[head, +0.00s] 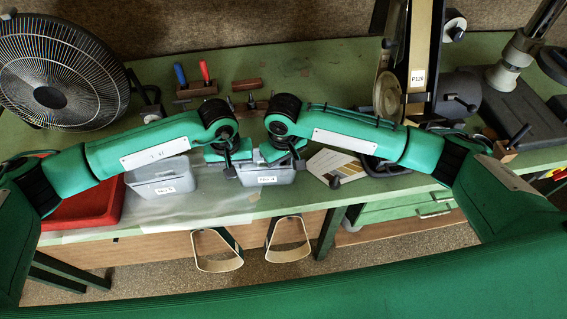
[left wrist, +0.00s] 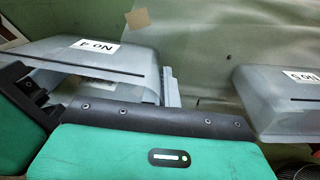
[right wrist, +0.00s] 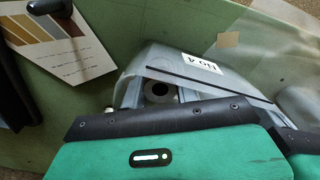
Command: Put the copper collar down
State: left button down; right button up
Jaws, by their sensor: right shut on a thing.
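My right gripper (head: 291,163) is over the grey bin marked No 4 (head: 264,179), shut on what I take to be the copper collar. Its jaws are largely hidden; in the right wrist view a small dull ring-like shape (right wrist: 187,94) shows just beyond the gripper edge, at the bin's opening. No copper colour is clear. The same bin fills the middle of the right wrist view (right wrist: 220,85). My left gripper (head: 231,166) is at the left side of that bin, close to my right one. Its fingertips are hidden, so I cannot tell its opening.
The bin marked No 5 (head: 165,185) stands to the left, with a red tray (head: 85,208) beyond it. A colour sample card (head: 337,165) lies right of bin No 4. A fan (head: 55,75), a wooden tool holder (head: 197,89) and a tall P126 machine (head: 418,70) stand behind.

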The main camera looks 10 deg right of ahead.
jog(key=shift+f, duration=0.15)
jog(key=shift+s+f, duration=0.1)
jog(key=shift+f, duration=0.5)
jog(key=o, duration=0.8)
pick_arm(q)
jog(key=shift+a+f, duration=0.2)
jog(key=shift+d+r, duration=0.15)
jog(key=shift+d, duration=0.05)
pick_arm(e)
notch_tip(320, 180, up, 14)
jog(key=shift+f, duration=0.25)
pick_arm(q)
jog(key=c, duration=1.6)
grip_release()
